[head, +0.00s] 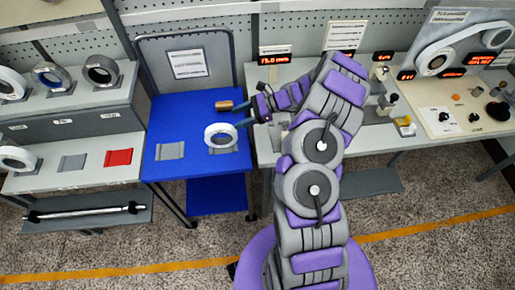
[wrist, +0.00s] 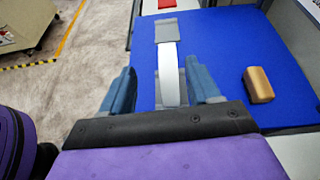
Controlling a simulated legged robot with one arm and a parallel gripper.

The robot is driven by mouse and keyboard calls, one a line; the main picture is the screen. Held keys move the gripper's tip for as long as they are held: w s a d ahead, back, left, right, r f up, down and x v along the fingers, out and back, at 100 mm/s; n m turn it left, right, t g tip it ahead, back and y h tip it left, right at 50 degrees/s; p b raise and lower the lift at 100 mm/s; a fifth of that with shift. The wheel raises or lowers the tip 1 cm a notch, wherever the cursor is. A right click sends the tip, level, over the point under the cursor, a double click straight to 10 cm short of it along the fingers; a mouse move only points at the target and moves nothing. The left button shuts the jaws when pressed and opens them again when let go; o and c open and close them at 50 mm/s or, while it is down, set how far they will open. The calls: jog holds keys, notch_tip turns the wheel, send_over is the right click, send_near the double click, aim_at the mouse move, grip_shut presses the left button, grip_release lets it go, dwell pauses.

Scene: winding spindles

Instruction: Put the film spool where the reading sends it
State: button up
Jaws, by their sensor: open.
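A white ring-shaped spool (head: 221,127) stands upright on the blue table (head: 160,119), on or against a grey holder partly hidden behind it. In the wrist view, the white spool (wrist: 169,78) shows edge-on between the two blue fingers of my gripper (wrist: 162,88). The fingers are open, with a gap visible on each side of it. In the head view, my gripper (head: 241,114) is just behind and right of the spool. An orange display (head: 275,59) on the right bench seems to read 75.0.
A brown block (head: 224,105) lies behind the spool, and an empty grey holder (head: 170,150) is to its left. The left rack holds several spools (head: 102,71), a grey holder (head: 72,162) and a red one (head: 118,157). A winding machine (head: 440,62) stands at right.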

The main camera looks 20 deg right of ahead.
jog(key=s+a+r+n+g+h, duration=0.3)
jog(key=s+a+r+n+g, duration=0.3)
jog(key=s+a+r+n, duration=0.8)
jog(key=s+d+r+n+h, duration=0.2)
jog(key=s+h, duration=0.1)
jog(key=s, duration=0.5)
jog(key=s+d+r+n+h, duration=0.2)
jog(key=s+h, duration=0.1)
jog(key=s, duration=0.5)
jog(key=s+d+r+n+h, duration=0.2)
jog(key=s+h, duration=0.1)
jog(key=s, duration=0.6)
jog(key=shift+r+n+t+h, duration=0.2)
jog(key=shift+n+t+h, duration=0.1)
jog(key=shift+n+h, duration=0.1)
